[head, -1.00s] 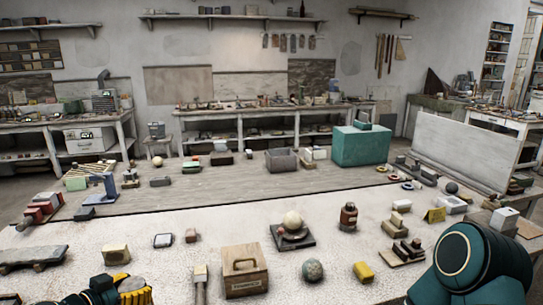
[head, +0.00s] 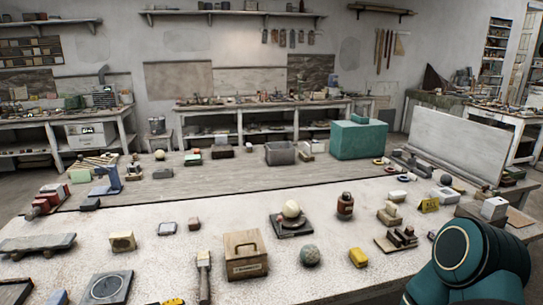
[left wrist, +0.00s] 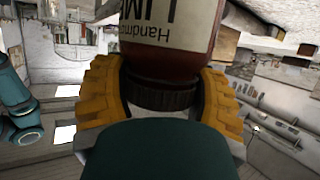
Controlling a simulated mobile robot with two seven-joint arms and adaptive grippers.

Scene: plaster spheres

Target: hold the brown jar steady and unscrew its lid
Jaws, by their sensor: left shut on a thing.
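The brown jar (left wrist: 172,62) is close up in the left wrist view. It has a pale label with upside-down lettering and a dark ribbed lid (left wrist: 160,95). My left gripper (left wrist: 160,98) is shut on the jar, its yellow fingers on both sides at about lid level. Only a bit of yellow, apparently that gripper, shows at the bottom edge of the head view (head: 172,301). The held jar is out of the head view. My right gripper is not in view; a teal arm part of mine shows at the lower right of the head view.
On the pale table stand a wooden box with a handle (head: 246,256), a brush (head: 204,275), a plaster sphere on a dark base (head: 291,209), a brown bottle (head: 345,206) and a greenish sphere (head: 309,256). A ringed grey plate (head: 106,288) lies front left. Bare tabletop lies between them.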

